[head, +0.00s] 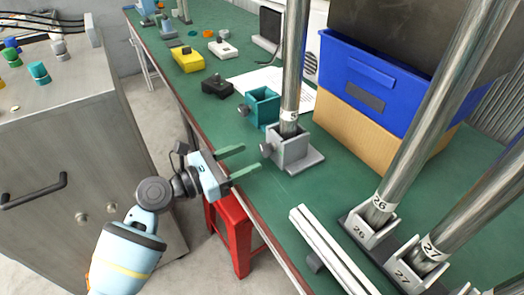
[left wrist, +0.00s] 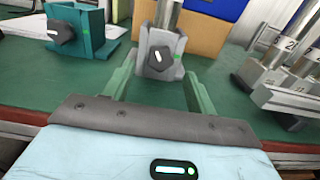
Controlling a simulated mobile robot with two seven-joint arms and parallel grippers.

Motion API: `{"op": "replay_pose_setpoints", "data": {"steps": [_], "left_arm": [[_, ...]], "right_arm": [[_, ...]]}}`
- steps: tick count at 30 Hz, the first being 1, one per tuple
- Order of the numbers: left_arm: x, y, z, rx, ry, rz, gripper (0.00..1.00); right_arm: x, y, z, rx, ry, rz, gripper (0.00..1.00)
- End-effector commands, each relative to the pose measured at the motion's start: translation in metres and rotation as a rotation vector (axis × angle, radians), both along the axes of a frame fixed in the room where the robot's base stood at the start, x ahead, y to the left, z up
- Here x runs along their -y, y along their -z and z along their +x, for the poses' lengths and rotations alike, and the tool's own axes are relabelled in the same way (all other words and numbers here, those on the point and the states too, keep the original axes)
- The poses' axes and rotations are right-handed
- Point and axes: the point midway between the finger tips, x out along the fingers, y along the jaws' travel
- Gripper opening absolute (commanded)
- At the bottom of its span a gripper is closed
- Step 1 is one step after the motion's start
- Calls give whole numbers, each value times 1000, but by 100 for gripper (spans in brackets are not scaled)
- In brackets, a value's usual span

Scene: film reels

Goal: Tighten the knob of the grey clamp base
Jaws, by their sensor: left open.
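The grey clamp base (head: 295,155) stands on the green table with a metal post (head: 293,60) upright in it. Its dark knob (head: 267,149) sticks out on the side facing my left gripper. In the left wrist view the knob (left wrist: 160,57) has a white mark and sits on the front of the grey clamp base (left wrist: 178,68). My left gripper (head: 240,162) is open and empty over the table's edge, its green fingers pointing toward the base. The knob lies ahead of the fingertips (left wrist: 158,80), roughly between them and apart from them. My right gripper does not show.
A teal clamp base (head: 262,105) stands just behind the grey one. Clamp bases with posts numbered 26 (head: 372,222) and 27 (head: 420,255) stand at the right front. A blue bin (head: 370,85) sits on a cardboard box (head: 350,125) behind. A red stool (head: 230,235) stands below the table edge.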

Motion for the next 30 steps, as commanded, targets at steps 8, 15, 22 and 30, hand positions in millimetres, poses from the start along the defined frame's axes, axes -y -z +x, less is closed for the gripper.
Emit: {"op": "replay_pose_setpoints", "data": {"steps": [8,15,22,30], "left_arm": [[33,1,24,-1,0,-1,57],[43,1,31,-1,-2,1,57],[43,0,32,1,-2,1,57],[43,0,31,0,-1,0,21]], "right_arm": [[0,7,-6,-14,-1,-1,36],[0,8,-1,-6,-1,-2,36],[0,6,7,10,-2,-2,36],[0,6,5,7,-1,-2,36]]}}
